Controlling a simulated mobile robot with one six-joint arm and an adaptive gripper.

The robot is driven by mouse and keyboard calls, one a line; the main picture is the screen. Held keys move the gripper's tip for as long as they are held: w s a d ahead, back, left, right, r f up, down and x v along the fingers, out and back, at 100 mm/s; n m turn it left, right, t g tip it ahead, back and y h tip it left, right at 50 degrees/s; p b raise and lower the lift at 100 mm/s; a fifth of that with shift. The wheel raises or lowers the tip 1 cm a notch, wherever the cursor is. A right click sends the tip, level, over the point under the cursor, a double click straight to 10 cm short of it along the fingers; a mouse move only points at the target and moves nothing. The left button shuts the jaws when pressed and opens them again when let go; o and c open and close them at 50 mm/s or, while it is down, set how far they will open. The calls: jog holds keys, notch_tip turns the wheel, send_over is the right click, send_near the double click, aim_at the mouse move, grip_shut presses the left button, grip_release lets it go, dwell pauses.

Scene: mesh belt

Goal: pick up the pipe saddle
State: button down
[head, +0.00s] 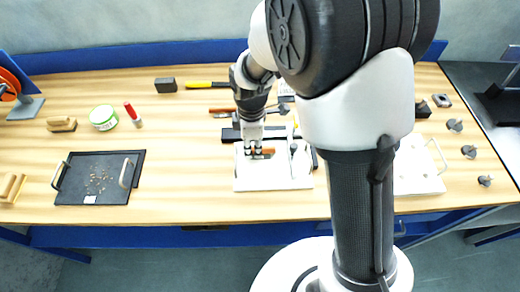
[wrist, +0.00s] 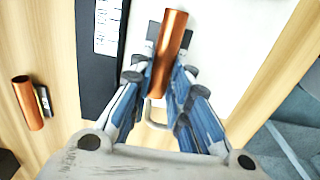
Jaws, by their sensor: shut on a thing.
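My gripper (head: 258,152) is over the white tray (head: 250,184). In the wrist view my gripper (wrist: 167,68) has its fingers closed on both sides of a copper-coloured pipe piece (wrist: 171,36). The same copper-coloured piece (head: 268,151) shows at the fingertips in the head view. No other piece stands out clearly as a pipe saddle.
Another copper tube (wrist: 28,103) lies on the wooden bench left of the tray. A black tray (head: 70,194) with small bits, a green-lidded tin (head: 104,117) and a red marker-like object (head: 133,114) are at the left. Bare bench lies between black and white trays.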

aim_at(253, 148)
jog(key=shift+s+f, duration=0.1)
notch_tip(253, 148, up, 20)
jog(key=p, duration=0.6)
jog(key=shift+f+b, duration=5.05)
jog(key=shift+f, duration=3.35)
jog(key=shift+f+b, duration=0.3)
jog(key=shift+f, duration=1.1)
jog(key=shift+d, duration=0.75)
